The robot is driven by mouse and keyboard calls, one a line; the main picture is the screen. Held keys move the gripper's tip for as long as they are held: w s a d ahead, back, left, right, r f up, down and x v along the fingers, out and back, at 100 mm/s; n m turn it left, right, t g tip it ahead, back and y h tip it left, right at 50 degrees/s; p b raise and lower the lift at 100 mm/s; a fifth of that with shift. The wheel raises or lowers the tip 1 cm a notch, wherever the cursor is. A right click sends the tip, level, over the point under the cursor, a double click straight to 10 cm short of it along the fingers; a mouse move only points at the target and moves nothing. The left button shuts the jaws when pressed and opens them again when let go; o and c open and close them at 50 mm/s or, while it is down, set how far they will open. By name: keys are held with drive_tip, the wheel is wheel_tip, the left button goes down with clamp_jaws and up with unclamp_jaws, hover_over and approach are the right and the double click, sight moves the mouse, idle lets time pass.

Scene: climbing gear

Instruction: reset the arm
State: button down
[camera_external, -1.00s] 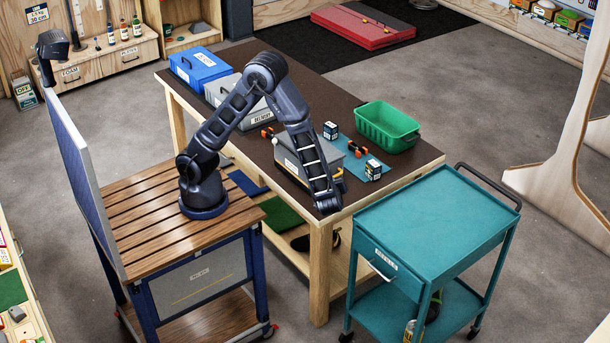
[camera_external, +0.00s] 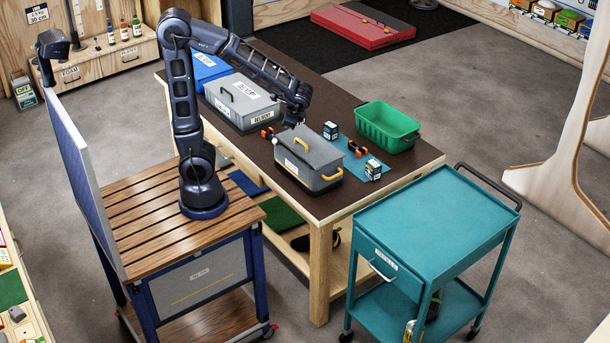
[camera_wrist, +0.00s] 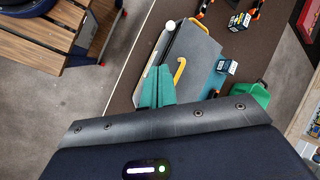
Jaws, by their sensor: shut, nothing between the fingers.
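My arm is raised and bent over the brown-topped table (camera_external: 345,198), and its hand hangs above the table near the grey boxes. My gripper (camera_wrist: 157,72) shows in the wrist view as two teal fingers together, shut and empty. Below it is a grey lidded box (camera_external: 312,158) with yellow handles, which also shows in the wrist view (camera_wrist: 196,48). In the outside view the fingertips are too small and dark to make out.
A labelled grey case (camera_external: 241,103) and a blue case (camera_external: 205,68) stand at the table's far left. A green bin (camera_external: 388,127), a blue mat (camera_external: 355,163), small dark boxes (camera_external: 331,130) and orange-black gear (camera_external: 357,149) lie to the right. A teal cart (camera_external: 435,222) stands in front.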

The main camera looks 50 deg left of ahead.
drive_tip(key=s+a+r+n+t+h, duration=0.3)
drive_tip(key=s+a+r+n+h, duration=0.3)
drive_tip(key=s, duration=0.5)
drive_tip(key=shift+s+a+r+n+t, duration=0.2)
drive_tip(key=shift+a+r+n+t, duration=0.2)
drive_tip(key=shift+a+r+n, duration=1.3)
drive_tip(key=shift+d+r, duration=0.2)
drive_tip(key=shift+d, duration=0.1)
